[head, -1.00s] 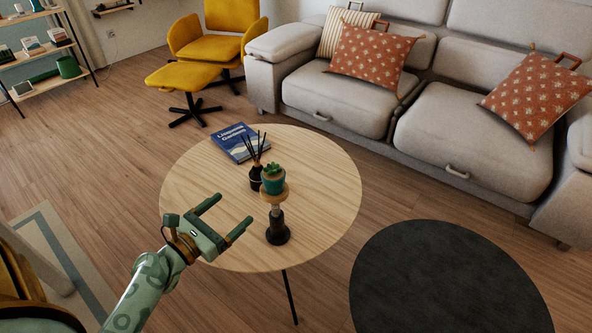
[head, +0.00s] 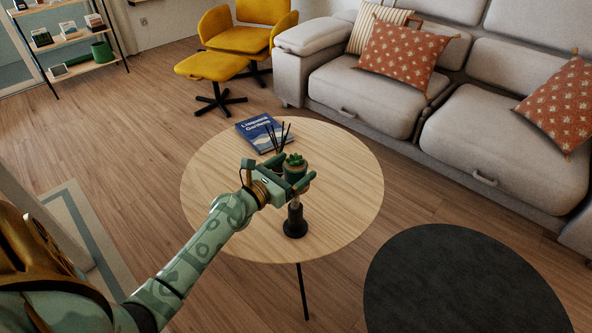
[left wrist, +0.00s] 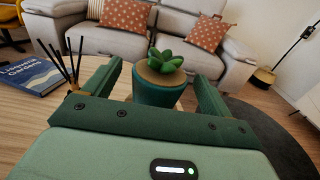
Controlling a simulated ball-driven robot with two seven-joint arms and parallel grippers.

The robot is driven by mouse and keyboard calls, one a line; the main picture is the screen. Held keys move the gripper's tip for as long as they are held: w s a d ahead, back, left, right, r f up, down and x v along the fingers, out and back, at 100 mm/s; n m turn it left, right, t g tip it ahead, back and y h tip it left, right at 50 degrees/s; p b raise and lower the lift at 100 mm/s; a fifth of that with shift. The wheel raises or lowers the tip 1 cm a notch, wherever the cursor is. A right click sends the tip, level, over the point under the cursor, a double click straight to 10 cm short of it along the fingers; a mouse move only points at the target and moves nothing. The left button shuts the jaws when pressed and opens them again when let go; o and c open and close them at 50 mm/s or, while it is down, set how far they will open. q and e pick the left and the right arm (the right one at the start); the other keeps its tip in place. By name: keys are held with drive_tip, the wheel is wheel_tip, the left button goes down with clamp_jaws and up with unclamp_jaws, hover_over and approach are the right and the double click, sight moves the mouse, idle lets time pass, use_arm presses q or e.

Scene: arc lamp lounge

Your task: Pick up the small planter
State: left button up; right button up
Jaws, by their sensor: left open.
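The small planter (head: 295,167) is a green pot with a succulent. It stands on top of a black-based pedestal stand (head: 295,222) on the round wooden table. My left gripper (head: 297,177) is open at the planter in the head view, and partly hides the pot. In the left wrist view the planter (left wrist: 158,82) sits between the two open fingers, with a visible gap on the right side. My right gripper is not in view.
A reed diffuser (left wrist: 70,65) and a blue book (head: 263,134) lie close behind the planter on the table (head: 225,200). A grey sofa (head: 365,100) stands behind. The table's front right is clear.

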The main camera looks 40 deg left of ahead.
sight(295, 158)
use_arm(q)
drive_tip(key=shift+w+f, duration=0.1)
drive_tip(key=shift+w, duration=0.65)
drive_tip(key=c, duration=1.2)
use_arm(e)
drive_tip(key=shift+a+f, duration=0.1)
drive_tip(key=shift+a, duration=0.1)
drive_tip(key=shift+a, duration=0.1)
